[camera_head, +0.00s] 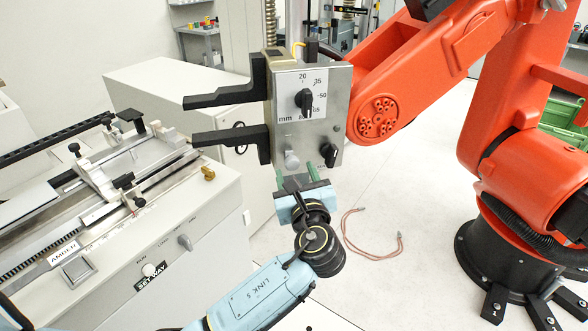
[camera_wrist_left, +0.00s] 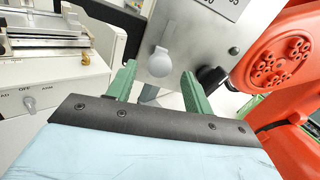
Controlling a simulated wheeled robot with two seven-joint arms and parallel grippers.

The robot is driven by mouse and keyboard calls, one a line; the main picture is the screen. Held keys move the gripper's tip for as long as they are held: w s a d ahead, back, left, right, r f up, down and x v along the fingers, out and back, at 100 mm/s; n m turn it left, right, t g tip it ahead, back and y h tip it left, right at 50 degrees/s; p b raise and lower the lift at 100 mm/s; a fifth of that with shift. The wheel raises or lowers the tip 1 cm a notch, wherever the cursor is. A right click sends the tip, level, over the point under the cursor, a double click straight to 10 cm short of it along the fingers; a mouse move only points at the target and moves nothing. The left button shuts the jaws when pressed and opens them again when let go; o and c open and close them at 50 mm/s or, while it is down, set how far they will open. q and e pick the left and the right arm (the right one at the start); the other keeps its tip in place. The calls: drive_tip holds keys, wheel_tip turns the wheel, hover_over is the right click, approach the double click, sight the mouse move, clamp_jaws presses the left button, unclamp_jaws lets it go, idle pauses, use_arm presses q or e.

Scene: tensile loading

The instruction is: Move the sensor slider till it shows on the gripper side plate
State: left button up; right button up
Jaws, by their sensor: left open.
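The side plate (camera_head: 311,115) of the orange arm's gripper is a grey metal face with a mm scale and a black dial (camera_head: 305,100). Low on it are a light grey knob (camera_head: 291,160) and a black knob (camera_head: 330,155). I cannot tell which part is the sensor slider. My left gripper (camera_head: 296,178) is just below the plate, its green fingers open and pointing up at it. In the left wrist view the light grey knob (camera_wrist_left: 158,62) shows between and beyond the fingers (camera_wrist_left: 158,72); contact cannot be told. My right gripper is out of view.
Two black jaws (camera_head: 225,96) stick out left from the plate's housing. The orange robot arm (camera_head: 425,65) stands at right. A bench machine (camera_head: 150,225) with rails and knobs fills the left. A reddish cable (camera_head: 370,254) lies on the otherwise open floor.

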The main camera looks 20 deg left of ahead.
use_arm(q)
drive_tip(key=b+v, duration=0.1)
drive_tip(key=v, duration=0.9)
drive_tip(key=shift+s, duration=0.25)
drive_tip(key=shift+d, duration=0.1)
idle(1.7)
wheel_tip(320, 180, down, 25)
drive_tip(key=w+d+n+g+h+b, duration=0.1)
drive_tip(key=g+h+b, duration=0.2)
drive_tip(key=h+b, duration=0.15)
drive_tip(key=s+a+f+n+g+h+b, duration=0.1)
drive_tip(key=s+f+n+g, duration=0.15)
drive_tip(key=f, duration=0.65)
drive_tip(key=s+f+n+g+h+b, duration=0.15)
drive_tip(key=s+f, duration=0.25)
drive_tip(key=f, duration=0.5)
drive_tip(key=s+a+f+n+g+h+b, duration=0.35)
drive_tip(key=s+f+n, duration=0.55)
drive_tip(key=s+f, duration=0.85)
drive_tip(key=s+a+f+n+g+b, duration=0.1)
drive_tip(key=s+a+f+n, duration=0.1)
drive_tip(key=s+f+n, duration=0.3)
drive_tip(key=s+a+f+n+g+b, duration=0.1)
drive_tip(key=s+f+n, duration=0.4)
drive_tip(key=s, duration=0.7)
drive_tip(key=a+g, duration=0.1)
drive_tip(key=a, duration=0.1)
drive_tip(key=shift+a+f+n, duration=0.3)
